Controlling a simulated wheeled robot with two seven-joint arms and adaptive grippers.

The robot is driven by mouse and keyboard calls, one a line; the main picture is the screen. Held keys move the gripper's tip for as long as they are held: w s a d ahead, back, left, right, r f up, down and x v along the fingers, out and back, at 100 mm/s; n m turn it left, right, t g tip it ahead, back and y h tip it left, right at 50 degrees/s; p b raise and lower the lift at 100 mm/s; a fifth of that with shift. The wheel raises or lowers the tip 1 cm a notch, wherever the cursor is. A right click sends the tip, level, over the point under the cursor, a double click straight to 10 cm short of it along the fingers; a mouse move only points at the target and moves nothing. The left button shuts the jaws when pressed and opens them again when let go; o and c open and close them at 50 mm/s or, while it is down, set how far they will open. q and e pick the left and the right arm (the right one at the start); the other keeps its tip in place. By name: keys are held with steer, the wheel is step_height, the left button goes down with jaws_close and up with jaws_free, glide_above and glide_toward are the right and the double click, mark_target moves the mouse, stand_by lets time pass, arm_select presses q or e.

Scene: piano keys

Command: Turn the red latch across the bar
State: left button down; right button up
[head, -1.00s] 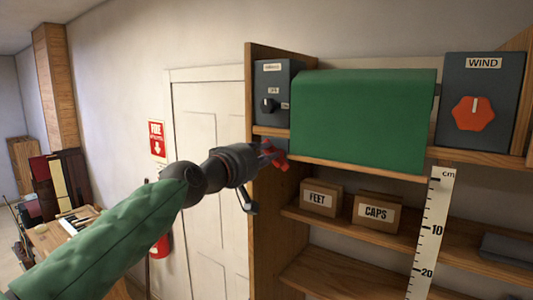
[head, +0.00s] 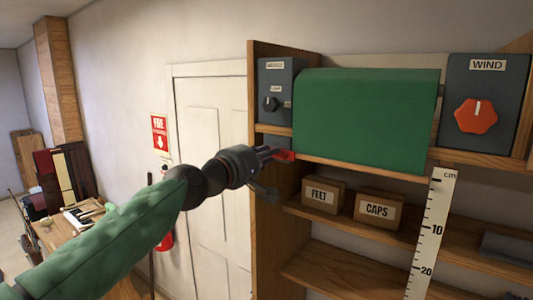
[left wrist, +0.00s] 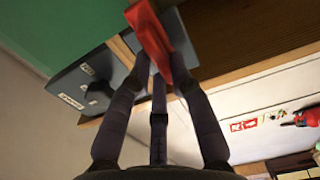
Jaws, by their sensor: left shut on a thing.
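The red latch (head: 286,155) is at the wooden shelf edge, by the lower left corner of the green cover (head: 365,120). In the head view it lies nearly level. My left gripper (head: 271,154) comes in from the left and is shut on the latch. In the left wrist view the latch (left wrist: 150,36) stands out between the fingertips of my gripper (left wrist: 162,78). The fingers hide part of the latch, and I cannot make out the bar clearly. My right gripper is not in view.
A small grey switch box (head: 277,92) stands just above the latch, and a WIND box (head: 484,105) with a red knob is at right. FELT (head: 322,194) and CAPS (head: 378,209) boxes sit on the shelf below. A white door (head: 210,130) is behind my arm.

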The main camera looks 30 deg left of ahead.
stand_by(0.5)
arm_select(q)
steer(key=c, duration=1.1)
jaws_free()
steer(key=shift+a, duration=0.1)
steer(key=s, duration=0.8)
steer(key=s+a, duration=0.1)
steer(key=s, duration=0.3)
